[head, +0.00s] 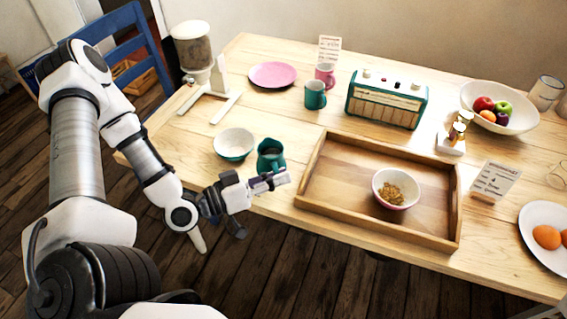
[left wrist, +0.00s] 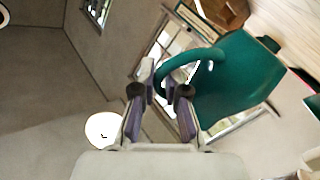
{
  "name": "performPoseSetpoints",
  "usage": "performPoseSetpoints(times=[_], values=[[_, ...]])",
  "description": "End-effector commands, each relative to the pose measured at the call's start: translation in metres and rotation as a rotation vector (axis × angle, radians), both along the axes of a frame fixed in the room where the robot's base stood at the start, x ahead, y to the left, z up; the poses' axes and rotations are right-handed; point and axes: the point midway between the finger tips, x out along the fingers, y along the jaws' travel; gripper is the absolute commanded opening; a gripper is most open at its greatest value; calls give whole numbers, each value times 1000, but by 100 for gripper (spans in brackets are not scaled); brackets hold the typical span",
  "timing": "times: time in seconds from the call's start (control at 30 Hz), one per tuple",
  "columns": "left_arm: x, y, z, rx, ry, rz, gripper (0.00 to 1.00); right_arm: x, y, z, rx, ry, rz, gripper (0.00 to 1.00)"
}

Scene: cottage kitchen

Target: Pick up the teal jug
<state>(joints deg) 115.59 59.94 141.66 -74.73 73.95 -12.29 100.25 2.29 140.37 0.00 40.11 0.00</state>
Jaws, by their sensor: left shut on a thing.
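The teal jug (head: 270,155) is upright near the front edge of the table, left of the wooden tray. My left gripper (head: 270,181) is on its near side and shut on its handle. In the left wrist view the jug's teal body (left wrist: 240,78) is at the upper right, and its curved handle runs between the two fingers of my left gripper (left wrist: 160,92). The fingers partly hide the handle. I cannot tell whether the jug's base touches the table. My right gripper is not in view.
A white-and-teal bowl (head: 234,144) stands close to the jug's left. The wooden tray (head: 335,172) holds a bowl of cereal (head: 395,189). Behind are a teal mug (head: 315,95), a pink mug (head: 325,75), a pink plate (head: 273,75) and a radio (head: 387,99). Bare table lies behind the jug.

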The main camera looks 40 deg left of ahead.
Motion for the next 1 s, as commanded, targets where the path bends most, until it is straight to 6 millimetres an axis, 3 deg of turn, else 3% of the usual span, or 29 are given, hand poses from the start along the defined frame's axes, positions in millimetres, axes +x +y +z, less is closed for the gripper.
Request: performPoseSetpoints(times=[0.1,0.5,1.0], values=[[-19,-5,4,-3,2,2,0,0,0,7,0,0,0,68],[-65,-17,10,1,4,-3,0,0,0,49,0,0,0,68],[-95,-25,11,0,-1,-2,0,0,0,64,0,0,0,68]])
